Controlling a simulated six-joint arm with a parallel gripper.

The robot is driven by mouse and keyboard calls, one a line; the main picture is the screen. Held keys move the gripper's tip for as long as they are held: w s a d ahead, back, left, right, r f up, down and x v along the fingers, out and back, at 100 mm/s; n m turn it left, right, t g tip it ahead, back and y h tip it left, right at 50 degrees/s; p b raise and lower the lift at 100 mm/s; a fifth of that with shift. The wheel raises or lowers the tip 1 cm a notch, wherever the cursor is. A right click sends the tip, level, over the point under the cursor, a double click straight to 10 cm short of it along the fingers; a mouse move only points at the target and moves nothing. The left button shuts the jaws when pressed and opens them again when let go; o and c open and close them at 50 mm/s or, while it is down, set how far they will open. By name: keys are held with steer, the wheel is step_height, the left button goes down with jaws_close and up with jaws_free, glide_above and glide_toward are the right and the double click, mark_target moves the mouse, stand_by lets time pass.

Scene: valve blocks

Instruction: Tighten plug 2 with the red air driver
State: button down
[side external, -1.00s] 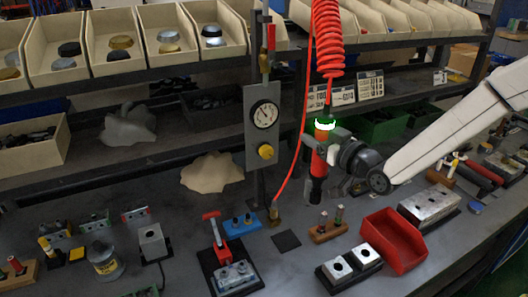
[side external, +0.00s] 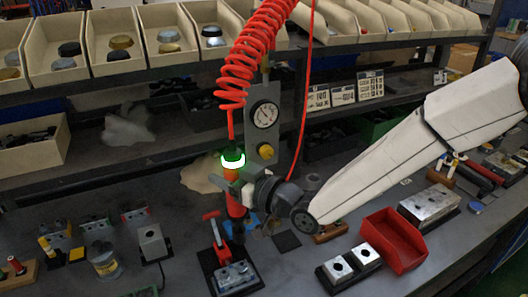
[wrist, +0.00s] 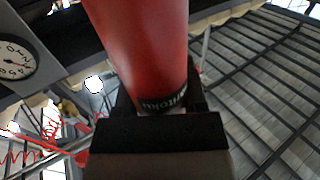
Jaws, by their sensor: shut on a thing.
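The red air driver (side external: 236,203) hangs upright from a coiled red hose (side external: 247,60), with a glowing green-white ring near its top. My gripper (side external: 232,190) is shut around the driver body; the driver's red body (wrist: 143,45) also fills the middle of the wrist view. The driver's dark lower end is above or just behind the valve block (side external: 235,275) in its clamp with a red handle (side external: 211,215). I cannot tell whether the tip touches anything. The plugs on the block are too small to number.
A gauge panel (side external: 263,130) on a post stands close behind the driver. A red bin (side external: 393,240) and a two-part metal block (side external: 350,264) are to the right. A tin (side external: 104,262) and a grey box (side external: 152,240) stand to the left. Shelves of bins line the back.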

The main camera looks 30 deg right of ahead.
steer(key=shift+f, duration=1.45)
